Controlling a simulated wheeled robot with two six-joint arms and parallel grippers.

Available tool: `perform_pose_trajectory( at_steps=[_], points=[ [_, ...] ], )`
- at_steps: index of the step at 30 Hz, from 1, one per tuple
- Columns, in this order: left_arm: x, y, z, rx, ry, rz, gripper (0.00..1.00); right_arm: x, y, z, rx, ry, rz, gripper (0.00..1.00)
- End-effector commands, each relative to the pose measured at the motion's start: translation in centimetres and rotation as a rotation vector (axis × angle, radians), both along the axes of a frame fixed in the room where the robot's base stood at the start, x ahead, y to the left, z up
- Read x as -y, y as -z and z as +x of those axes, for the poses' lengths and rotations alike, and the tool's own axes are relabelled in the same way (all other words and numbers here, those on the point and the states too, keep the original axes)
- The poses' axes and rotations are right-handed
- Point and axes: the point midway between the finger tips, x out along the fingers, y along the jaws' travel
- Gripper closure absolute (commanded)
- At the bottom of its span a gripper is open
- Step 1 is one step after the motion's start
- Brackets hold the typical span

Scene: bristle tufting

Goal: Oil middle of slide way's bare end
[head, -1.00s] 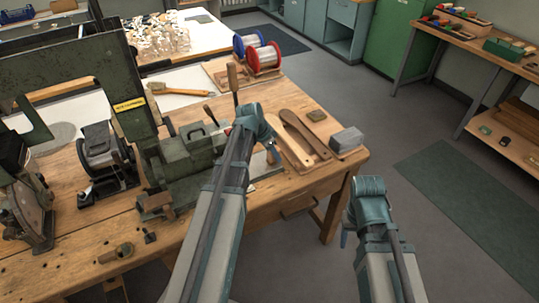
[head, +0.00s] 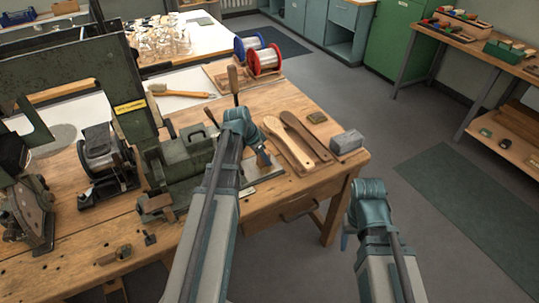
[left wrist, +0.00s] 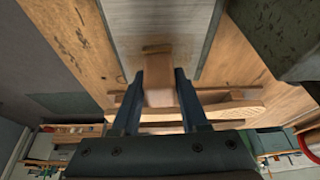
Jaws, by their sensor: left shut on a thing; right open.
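The slide way's bare end is a flat grey metal strip (head: 270,173) at the right of the green machine, and it fills the top middle of the left wrist view (left wrist: 195,25). My left gripper (head: 262,159) is over it, shut on a small wooden-coloured, brush-like piece (left wrist: 160,88). The piece's dark yellowish-brown tip points at the middle of the strip's width. I cannot tell whether the tip touches the metal. My right gripper (head: 345,240) is off the bench to the right, its fingers mostly hidden by the wrist.
The green machine (head: 185,155) stands just left of the strip, with an upright wooden handle (head: 233,80) behind. Wooden brush blanks (head: 290,145) and a grey block (head: 347,141) lie to the right. Wire spools (head: 265,60) stand at the back. The bench's front edge is close.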

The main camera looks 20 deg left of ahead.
Motion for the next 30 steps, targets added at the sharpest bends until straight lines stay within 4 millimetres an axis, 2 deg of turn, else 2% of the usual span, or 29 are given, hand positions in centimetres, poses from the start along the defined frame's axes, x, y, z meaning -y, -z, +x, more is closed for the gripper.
perform_pose_trajectory(
  at_steps=[10, 22, 30],
  points=[
    [-0.4, 0.0, -0.6, -0.001, -0.001, -0.001, 1.0, 0.0, 0.0, 0.0, 0.0, 0.0, 0.0, 0.43],
    [-2.4, -0.1, -3.0, 0.001, -0.001, -0.001, 1.0, 0.0, -0.1, 0.0, 0.0, 0.0, 0.0, 0.43],
    [-2.7, 0.0, -2.9, 0.001, 0.0, -0.002, 1.0, 0.0, 0.0, 0.0, 0.0, 0.0, 0.0, 0.43]
  ],
)
